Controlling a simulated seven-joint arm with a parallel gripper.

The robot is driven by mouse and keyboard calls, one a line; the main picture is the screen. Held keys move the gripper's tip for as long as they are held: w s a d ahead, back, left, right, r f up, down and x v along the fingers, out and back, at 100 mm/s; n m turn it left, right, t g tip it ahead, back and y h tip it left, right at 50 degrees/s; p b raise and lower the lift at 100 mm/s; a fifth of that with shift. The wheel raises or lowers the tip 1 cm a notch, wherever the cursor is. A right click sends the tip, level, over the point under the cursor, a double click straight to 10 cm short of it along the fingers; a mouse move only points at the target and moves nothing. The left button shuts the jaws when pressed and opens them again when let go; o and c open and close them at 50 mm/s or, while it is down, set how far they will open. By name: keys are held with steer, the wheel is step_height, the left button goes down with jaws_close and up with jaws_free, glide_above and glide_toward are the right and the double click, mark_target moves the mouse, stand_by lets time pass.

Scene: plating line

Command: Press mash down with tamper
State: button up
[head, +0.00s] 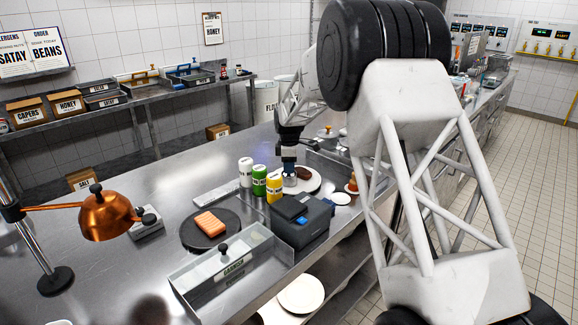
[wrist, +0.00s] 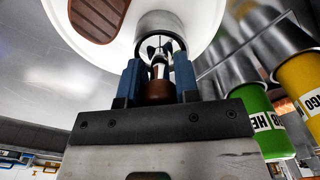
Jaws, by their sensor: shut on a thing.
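My gripper (head: 289,166) points down over a white plate (head: 316,183) on the steel counter. In the wrist view its blue fingers (wrist: 160,82) are shut on the tamper (wrist: 159,90), which has a brown knob and a metal stem. The tamper's lower end reaches into a metal ring (wrist: 172,23) on the plate; the ring also shows in the head view (head: 290,182). The mash is hidden, and I cannot tell whether the tamper touches it. A brown grilled piece (wrist: 98,20) lies on the plate beside the ring.
White (head: 245,173), green (head: 259,182) and yellow (head: 275,190) bottles stand close left of the plate. A dark boxy device (head: 300,222) is in front. A steel tray (head: 190,283), a dark round board (head: 190,236) and a copper lamp (head: 105,216) are further left.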

steer(key=shift+f, duration=0.35)
stand_by(0.4)
steer(key=shift+r, duration=0.2)
stand_by(0.3)
steer(key=shift+r, duration=3.3)
steer(key=shift+s+d, duration=0.1)
